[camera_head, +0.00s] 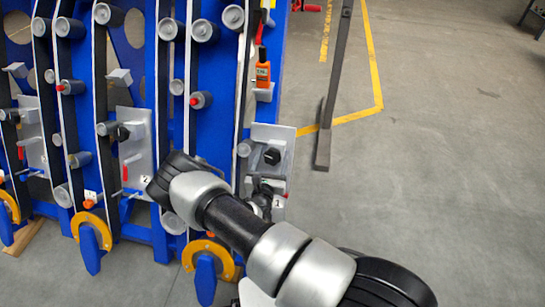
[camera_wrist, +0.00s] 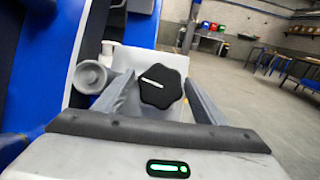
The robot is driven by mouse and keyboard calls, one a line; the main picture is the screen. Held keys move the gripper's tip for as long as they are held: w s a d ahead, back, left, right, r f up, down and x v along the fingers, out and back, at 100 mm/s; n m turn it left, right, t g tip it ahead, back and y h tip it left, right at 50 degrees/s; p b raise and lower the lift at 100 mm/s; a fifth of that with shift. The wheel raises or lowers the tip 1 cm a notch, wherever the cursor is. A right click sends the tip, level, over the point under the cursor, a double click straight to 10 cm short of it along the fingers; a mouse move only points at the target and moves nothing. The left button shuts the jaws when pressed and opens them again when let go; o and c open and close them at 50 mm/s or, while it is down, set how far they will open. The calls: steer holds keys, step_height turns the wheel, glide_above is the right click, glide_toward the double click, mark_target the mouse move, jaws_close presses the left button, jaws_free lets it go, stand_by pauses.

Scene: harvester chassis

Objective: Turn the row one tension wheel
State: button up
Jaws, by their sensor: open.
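The row one tension wheel (camera_head: 271,156) is a black lobed knob on a grey plate at the right end of the blue chassis. In the wrist view the wheel (camera_wrist: 160,88) is centred and has a white line, tilted slightly down to the right. My gripper (camera_head: 263,188) is just below the wheel in the head view, partly hidden by my arm. In the wrist view my open gripper (camera_wrist: 159,78) has one finger on each side of the wheel, with gaps visible. I cannot tell whether the fingertips reach around it. Nothing is held.
A second black wheel (camera_head: 122,133) sits on the plate marked 2 to the left. An orange device (camera_head: 263,73) hangs above the row one plate. A dark post (camera_head: 323,150) stands to the right. A grey roller (camera_wrist: 90,77) is left of my fingers. Open floor lies at right.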

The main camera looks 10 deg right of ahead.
steer(key=shift+c, duration=0.3)
steer(key=c, duration=1)
steer(key=shift+m, duration=0.4)
steer(key=m+h, duration=0.1)
steer(key=m, duration=0.1)
steer(key=m+g+h+b, duration=0.1)
steer(key=m, duration=0.2)
steer(key=shift+g+h, duration=0.3)
steer(key=m+g+h, duration=0.1)
steer(key=m, duration=0.2)
steer(key=m+g+b, duration=0.1)
steer(key=m, duration=0.1)
steer(key=shift+f+m+g+h, duration=0.1)
steer(key=shift+m+g+h, duration=0.2)
steer(key=shift+m+h, duration=0.1)
steer(key=m+g+b, duration=0.2)
steer(key=m, duration=0.2)
steer(key=shift+m+g+b, duration=0.85)
steer(key=shift+m+g, duration=0.25)
steer(key=shift+m, duration=1.1)
